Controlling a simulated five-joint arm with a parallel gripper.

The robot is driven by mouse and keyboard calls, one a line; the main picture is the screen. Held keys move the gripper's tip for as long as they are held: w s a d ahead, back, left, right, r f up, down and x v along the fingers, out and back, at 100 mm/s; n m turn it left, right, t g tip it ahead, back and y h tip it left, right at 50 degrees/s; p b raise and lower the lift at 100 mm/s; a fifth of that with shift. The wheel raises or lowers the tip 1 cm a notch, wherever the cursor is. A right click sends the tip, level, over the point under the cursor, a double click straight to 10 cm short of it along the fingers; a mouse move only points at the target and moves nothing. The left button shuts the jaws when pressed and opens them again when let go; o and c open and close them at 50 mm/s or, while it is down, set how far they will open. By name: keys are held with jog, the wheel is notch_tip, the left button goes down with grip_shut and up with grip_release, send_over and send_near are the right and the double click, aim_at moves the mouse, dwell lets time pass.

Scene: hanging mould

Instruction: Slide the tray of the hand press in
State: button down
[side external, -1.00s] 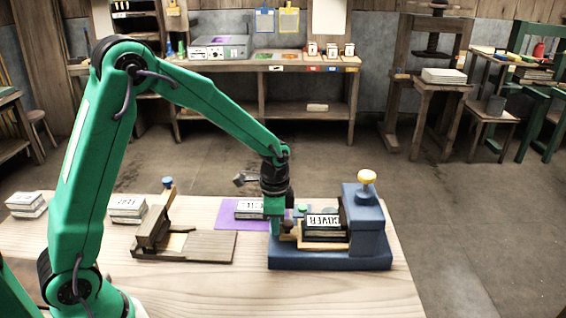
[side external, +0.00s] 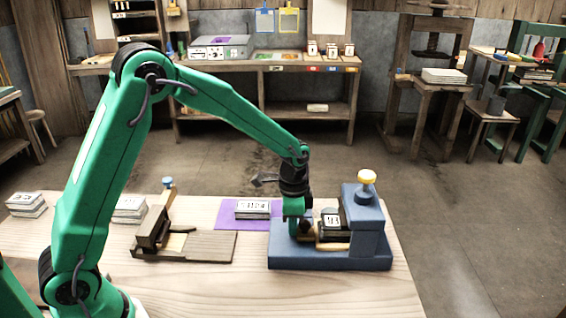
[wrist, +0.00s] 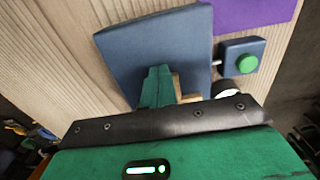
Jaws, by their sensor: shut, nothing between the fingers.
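The blue hand press (side external: 368,222) with a yellow knob stands at the right of the table. Its wooden tray (side external: 333,246) lies low on the blue base, mostly under the press's upright part, with a dark, white-topped block (side external: 332,222) on it. My gripper (side external: 294,232) is shut and empty, down over the base at the tray's left end. In the wrist view my green fingers (wrist: 157,88) are beside a small wooden piece (wrist: 178,86), apparently the tray's end. Whether they touch it is unclear. Much of the tray is hidden.
A brown wooden device (side external: 210,246) is to the left, with paper stacks (side external: 25,203) farther left. A green button (wrist: 246,63) sits on a blue box beside the base.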

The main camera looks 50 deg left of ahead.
aim_at(308, 223)
jog(key=shift+w+d, duration=1.35)
jog(key=shift+w, duration=0.05)
jog(key=shift+r, duration=0.2)
jog(key=shift+s+a+r, duration=0.1)
jog(key=shift+r, duration=1.2)
jog(key=shift+s, duration=0.1)
jog(key=shift+s+a, duration=1)
jog(key=shift+a, duration=0.05)
